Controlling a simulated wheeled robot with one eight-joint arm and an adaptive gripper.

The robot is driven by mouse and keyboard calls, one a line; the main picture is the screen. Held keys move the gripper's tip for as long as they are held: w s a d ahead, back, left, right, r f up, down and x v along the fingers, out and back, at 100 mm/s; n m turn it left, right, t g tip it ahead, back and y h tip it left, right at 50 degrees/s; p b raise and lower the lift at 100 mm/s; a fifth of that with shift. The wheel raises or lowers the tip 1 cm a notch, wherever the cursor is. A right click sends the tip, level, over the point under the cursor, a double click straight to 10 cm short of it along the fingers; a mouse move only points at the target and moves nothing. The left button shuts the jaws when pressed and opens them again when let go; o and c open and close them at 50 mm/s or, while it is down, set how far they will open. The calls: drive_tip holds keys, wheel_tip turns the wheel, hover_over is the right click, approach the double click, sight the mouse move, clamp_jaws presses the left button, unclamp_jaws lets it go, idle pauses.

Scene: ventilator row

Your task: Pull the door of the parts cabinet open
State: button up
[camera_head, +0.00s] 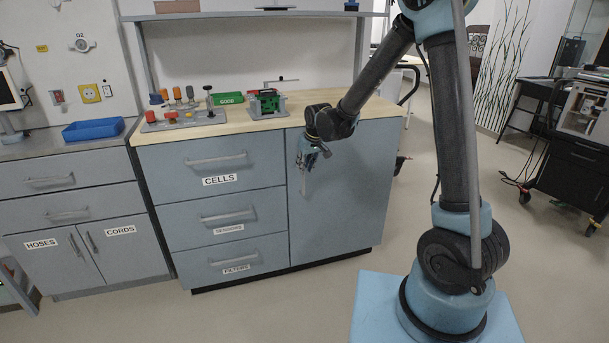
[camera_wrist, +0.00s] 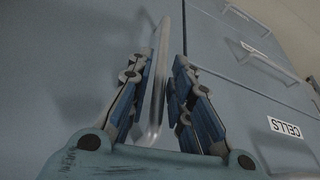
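The parts cabinet's plain grey-blue door (camera_head: 350,205) is right of its drawers and looks closed. It fills the left of the wrist view (camera_wrist: 70,70). Its upright metal bar handle (camera_head: 304,183) is near the door's left edge, partly hidden by my gripper (camera_head: 314,152) at its upper part. In the wrist view the handle (camera_wrist: 157,95) runs between the two fingers of my gripper (camera_wrist: 160,72). The fingers are apart, with a gap on the right of the bar and a narrower one on the left; I see no clear grip.
The CELLS drawer (camera_head: 217,168) and other labelled drawers adjoin the door on the left. The wooden top (camera_head: 220,125) carries a tool block (camera_head: 184,115) and a green device (camera_head: 267,103). A black cart (camera_head: 575,165) stands far right. Floor before the door is clear.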

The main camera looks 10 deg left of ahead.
drive_tip(key=shift+x, duration=2.3)
